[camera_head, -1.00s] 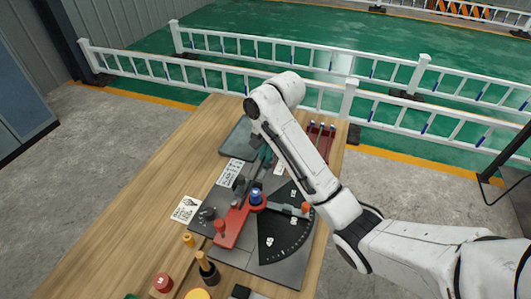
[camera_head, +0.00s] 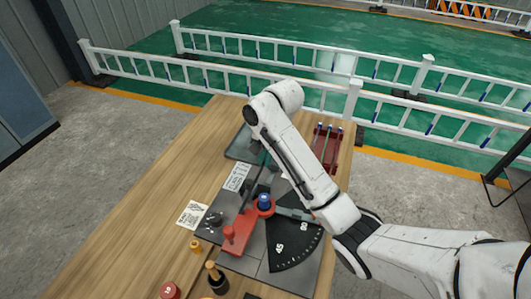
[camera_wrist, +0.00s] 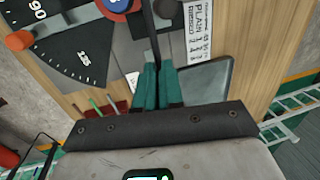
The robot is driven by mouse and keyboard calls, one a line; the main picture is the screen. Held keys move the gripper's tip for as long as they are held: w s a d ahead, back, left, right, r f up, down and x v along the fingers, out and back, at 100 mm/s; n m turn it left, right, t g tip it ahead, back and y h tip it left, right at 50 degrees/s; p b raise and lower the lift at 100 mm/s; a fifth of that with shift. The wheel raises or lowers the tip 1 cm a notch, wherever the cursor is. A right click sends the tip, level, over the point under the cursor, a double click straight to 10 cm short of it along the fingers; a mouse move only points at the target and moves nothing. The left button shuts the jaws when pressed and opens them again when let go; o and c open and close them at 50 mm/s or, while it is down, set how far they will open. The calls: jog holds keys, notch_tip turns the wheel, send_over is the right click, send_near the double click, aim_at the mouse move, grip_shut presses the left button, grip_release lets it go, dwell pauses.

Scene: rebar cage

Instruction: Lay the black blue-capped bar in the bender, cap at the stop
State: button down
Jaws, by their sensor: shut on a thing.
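My gripper (camera_wrist: 157,88) has teal fingers shut on a thin black bar (camera_wrist: 155,30). In the wrist view the bar runs up from the fingers, past the bender's blue-and-red centre. In the head view my gripper (camera_head: 258,156) is partly hidden by my arm, and the bar (camera_head: 251,186) slants down toward the bender's red arm. The bender has a blue-topped pin (camera_head: 264,201), a red arm (camera_head: 239,232) and a black angle plate (camera_head: 293,245). I cannot tell whether the bar touches the bender. No blue cap on the held bar is distinguishable.
A red tray (camera_head: 318,160) with several bars stands at the table's far right. A grey tray (camera_head: 236,148) lies at the back. A plan sheet (camera_head: 236,178) and another card (camera_head: 192,214) lie flat. The wooden table (camera_head: 120,235) is clear on the left.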

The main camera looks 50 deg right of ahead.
jog(key=shift+f+b, duration=1.4)
jog(key=shift+f, duration=2.75)
jog(key=shift+f, duration=0.15)
jog(key=shift+p, duration=0.75)
jog(key=shift+w+d, duration=0.15)
jog(key=shift+d, duration=0.25)
jog(key=c, duration=1.2)
grip_release()
